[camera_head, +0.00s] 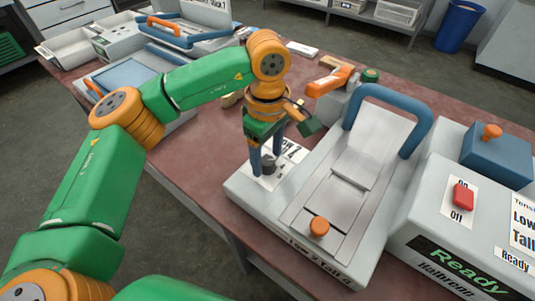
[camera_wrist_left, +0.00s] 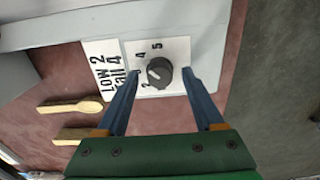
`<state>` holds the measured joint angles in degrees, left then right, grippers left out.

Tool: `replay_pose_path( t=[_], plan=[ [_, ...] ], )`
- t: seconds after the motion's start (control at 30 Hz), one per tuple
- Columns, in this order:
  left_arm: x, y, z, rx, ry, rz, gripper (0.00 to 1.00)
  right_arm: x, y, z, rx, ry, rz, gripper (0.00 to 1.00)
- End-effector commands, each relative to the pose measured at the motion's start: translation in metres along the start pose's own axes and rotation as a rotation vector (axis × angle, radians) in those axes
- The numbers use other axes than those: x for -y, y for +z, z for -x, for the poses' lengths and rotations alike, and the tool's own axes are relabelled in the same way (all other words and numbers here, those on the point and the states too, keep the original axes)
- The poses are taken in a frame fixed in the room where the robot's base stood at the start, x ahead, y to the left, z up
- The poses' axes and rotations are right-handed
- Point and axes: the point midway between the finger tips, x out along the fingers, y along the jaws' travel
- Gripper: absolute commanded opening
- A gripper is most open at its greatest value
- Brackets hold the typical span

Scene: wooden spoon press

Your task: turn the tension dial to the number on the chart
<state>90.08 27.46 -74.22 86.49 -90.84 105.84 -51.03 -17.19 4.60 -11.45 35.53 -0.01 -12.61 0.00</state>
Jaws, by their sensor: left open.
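The tension dial (camera_wrist_left: 159,72) is a dark round knob on a white plate, with numbers around it; 2, 4 and 5 are readable. Its pale pointer mark slants toward the upper left, but its exact number is unclear. My left gripper (camera_wrist_left: 161,78) is open, its blue fingers on either side of the dial with gaps showing. In the head view, the left gripper (camera_head: 267,164) points down at the dial at the press's left corner. A label (camera_wrist_left: 105,68) beside the dial reads Low 2, Tall 4. The tension chart (camera_head: 522,222) is cut off at the right edge.
The grey press (camera_head: 345,190) has a blue handle (camera_head: 395,95) and an orange knob (camera_head: 319,226). A control box (camera_head: 450,245) bears a red on/off switch (camera_head: 463,196) and a Ready sign. Wooden pieces (camera_wrist_left: 75,107) lie on the reddish table nearby.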

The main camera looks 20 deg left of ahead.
Motion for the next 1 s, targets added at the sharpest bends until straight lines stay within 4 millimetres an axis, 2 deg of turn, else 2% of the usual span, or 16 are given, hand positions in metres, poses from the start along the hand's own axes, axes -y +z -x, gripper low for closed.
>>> replay_pose_path(
  t=[0.2,0.33,0.8,0.87,1.0],
  plan=[
    [-0.001,0.001,0.044,0.000,0.005,0.000,0.69,0.000,0.000,-0.001,0.000,0.000,0.000,0.00],
    [-0.001,0.001,0.064,-0.001,0.002,-0.001,0.69,0.000,0.000,0.001,0.000,0.000,0.000,0.00],
    [0.000,0.001,0.069,0.000,-0.001,-0.001,0.69,0.000,0.000,0.001,0.000,0.000,0.000,0.00],
    [0.000,0.001,0.076,0.000,0.000,-0.001,0.69,0.000,-0.001,0.008,0.000,0.000,0.000,0.00],
    [0.000,0.001,0.113,0.000,0.000,-0.001,0.69,-0.001,-0.004,0.045,0.000,0.000,0.000,0.00]
  ],
)
